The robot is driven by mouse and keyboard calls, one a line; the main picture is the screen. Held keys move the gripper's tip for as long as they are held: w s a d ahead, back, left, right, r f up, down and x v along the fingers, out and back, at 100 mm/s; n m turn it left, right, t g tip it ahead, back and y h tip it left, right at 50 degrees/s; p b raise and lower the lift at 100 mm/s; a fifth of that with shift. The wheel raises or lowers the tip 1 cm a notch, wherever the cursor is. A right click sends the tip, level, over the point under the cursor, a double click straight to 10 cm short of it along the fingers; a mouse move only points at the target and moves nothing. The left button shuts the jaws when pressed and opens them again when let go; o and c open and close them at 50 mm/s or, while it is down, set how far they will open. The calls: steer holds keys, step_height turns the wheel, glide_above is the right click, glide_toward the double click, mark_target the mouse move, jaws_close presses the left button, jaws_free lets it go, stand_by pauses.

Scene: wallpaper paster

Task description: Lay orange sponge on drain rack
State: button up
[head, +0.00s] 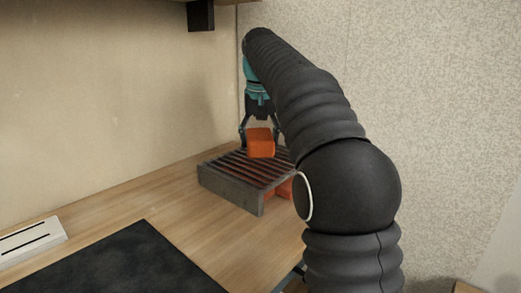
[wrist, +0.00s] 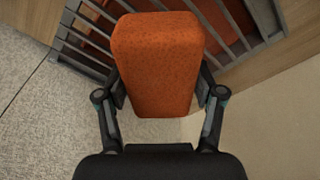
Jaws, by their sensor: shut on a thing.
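The orange sponge (head: 261,143) is held between the fingers of my gripper (head: 258,133), just above the drain rack. In the wrist view the sponge (wrist: 158,62) sits between the two fingers of my gripper (wrist: 160,95). The drain rack (head: 230,187) is a dark grey slatted frame on the wooden counter. Its bars also show in the wrist view (wrist: 92,45), behind the sponge. I cannot tell from these views whether the sponge's lower edge touches the bars.
Another orange piece (head: 285,188) shows at the rack's right side, partly hidden by my arm. Orange also shows beneath the bars in the wrist view (wrist: 190,8). A black mat (head: 125,262) and a white slotted piece (head: 32,240) lie at the front left. Walls stand close behind.

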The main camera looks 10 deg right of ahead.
mark_target(260, 136)
steer(key=shift+f, duration=1.2)
steer(key=shift+f+b, duration=0.15)
steer(key=shift+b, duration=0.15)
steer(key=o, duration=1.2)
steer(key=r+p, duration=0.1)
steer(key=r, duration=0.2)
steer(key=s+r+p, duration=0.1)
steer(key=r, duration=0.3)
steer(key=r+p, duration=0.2)
steer(key=r, duration=0.1)
steer(key=shift+s+a+r, duration=0.1)
steer(key=shift+s+r, duration=0.3)
steer(key=shift+r, duration=0.7)
